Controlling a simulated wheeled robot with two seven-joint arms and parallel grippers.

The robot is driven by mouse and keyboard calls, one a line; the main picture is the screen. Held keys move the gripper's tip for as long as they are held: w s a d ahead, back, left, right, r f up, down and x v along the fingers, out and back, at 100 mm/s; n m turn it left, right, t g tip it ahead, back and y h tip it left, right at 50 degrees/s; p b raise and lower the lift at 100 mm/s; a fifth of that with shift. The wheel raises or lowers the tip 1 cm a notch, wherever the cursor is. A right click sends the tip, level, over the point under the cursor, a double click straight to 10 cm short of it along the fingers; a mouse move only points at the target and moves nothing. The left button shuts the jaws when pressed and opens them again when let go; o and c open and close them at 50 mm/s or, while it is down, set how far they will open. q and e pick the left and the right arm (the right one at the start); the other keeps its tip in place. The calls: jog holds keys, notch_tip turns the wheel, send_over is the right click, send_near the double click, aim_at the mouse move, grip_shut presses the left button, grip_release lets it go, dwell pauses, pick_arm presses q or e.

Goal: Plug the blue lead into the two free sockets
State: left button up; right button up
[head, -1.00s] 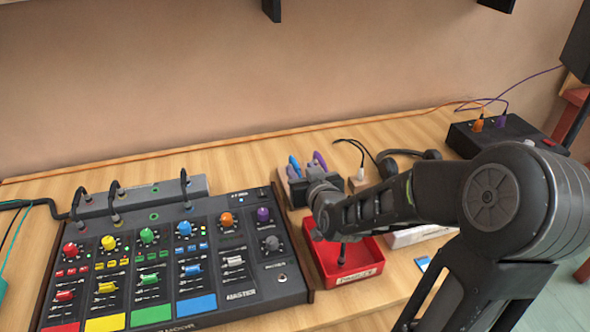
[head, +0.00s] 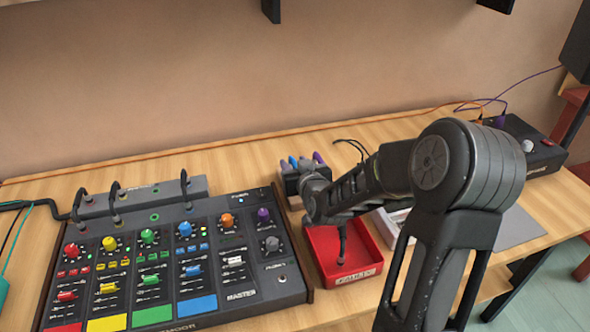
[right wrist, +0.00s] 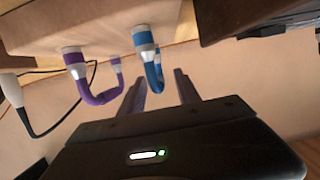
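The blue lead (right wrist: 155,70) is a short U-shaped cable; its plug ends sit in a pale holder beside a purple lead (right wrist: 95,95). In the head view the blue lead (head: 293,163) shows right of the mixer, partly hidden. My right gripper (right wrist: 160,78) is open, its two fingers pointing at the blue lead, which appears between or just beyond them; I cannot tell if they touch. In the head view the right gripper (head: 308,172) is at the holder. Two green-ringed sockets look empty: one on the grey strip (head: 155,188), one on the mixer (head: 154,217). The left gripper is not in view.
Black leads (head: 115,194) join the strip to the mixer on both sides of the free sockets. A red tray (head: 364,272) with a dark item lies in front of the holder. A black box (head: 535,150) with a knob stands at the right. The wall is behind.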

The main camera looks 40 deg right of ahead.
jog(key=shift+c, duration=0.6)
grip_shut()
dwell(0.4)
